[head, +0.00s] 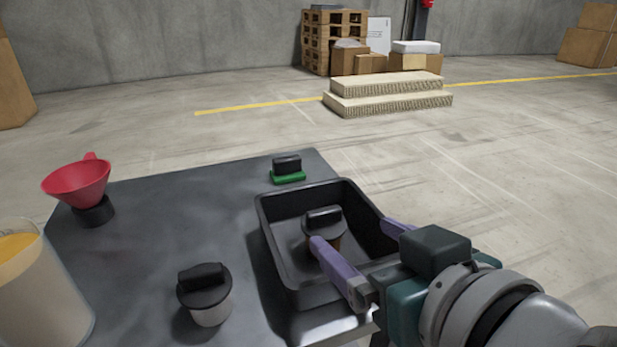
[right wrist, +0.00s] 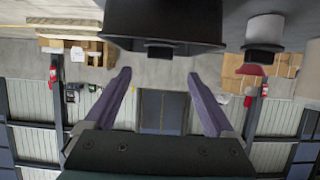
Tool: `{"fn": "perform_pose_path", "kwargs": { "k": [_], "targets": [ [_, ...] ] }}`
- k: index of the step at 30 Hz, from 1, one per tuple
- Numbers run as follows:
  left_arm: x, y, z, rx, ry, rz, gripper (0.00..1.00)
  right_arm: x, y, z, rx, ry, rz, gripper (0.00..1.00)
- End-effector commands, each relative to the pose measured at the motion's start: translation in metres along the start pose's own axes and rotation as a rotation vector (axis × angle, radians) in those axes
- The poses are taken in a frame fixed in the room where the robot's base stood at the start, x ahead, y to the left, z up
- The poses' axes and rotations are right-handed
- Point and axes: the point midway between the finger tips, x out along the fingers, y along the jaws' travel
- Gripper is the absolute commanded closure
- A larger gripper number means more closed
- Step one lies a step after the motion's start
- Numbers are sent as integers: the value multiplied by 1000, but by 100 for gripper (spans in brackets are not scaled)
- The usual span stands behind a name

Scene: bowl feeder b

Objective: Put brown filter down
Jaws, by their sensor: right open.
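A brown filter (head: 338,242) with a black lid and a raised grip stands upright inside the black tray (head: 278,262). My right gripper (head: 351,231) is open over the tray's right side, its purple fingers spread apart. One finger passes in front of the filter in the head view and hides part of it. In the right wrist view, the fingers (right wrist: 158,72) are apart with nothing between them. The tray (right wrist: 163,18) shows upside down above them there. My left gripper is out of view.
A white filter with a black lid (head: 209,302) stands left of the tray. A green piece with a black grip (head: 288,173) lies behind it. A red funnel (head: 78,183) and a large container (head: 40,290) are at the left. The table (head: 165,225) is clear between.

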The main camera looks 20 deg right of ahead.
Motion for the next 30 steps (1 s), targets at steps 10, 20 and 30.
{"fn": "perform_pose_path", "kwargs": {
  "k": [10,20,30],
  "targets": [
    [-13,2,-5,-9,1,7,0,-36,8,5,0,-44,26,11],
    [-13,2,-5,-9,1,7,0,-104,41,80,-62,-642,46,11],
    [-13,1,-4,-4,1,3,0,-147,33,101,-127,-867,-71,11]
  ]
}}
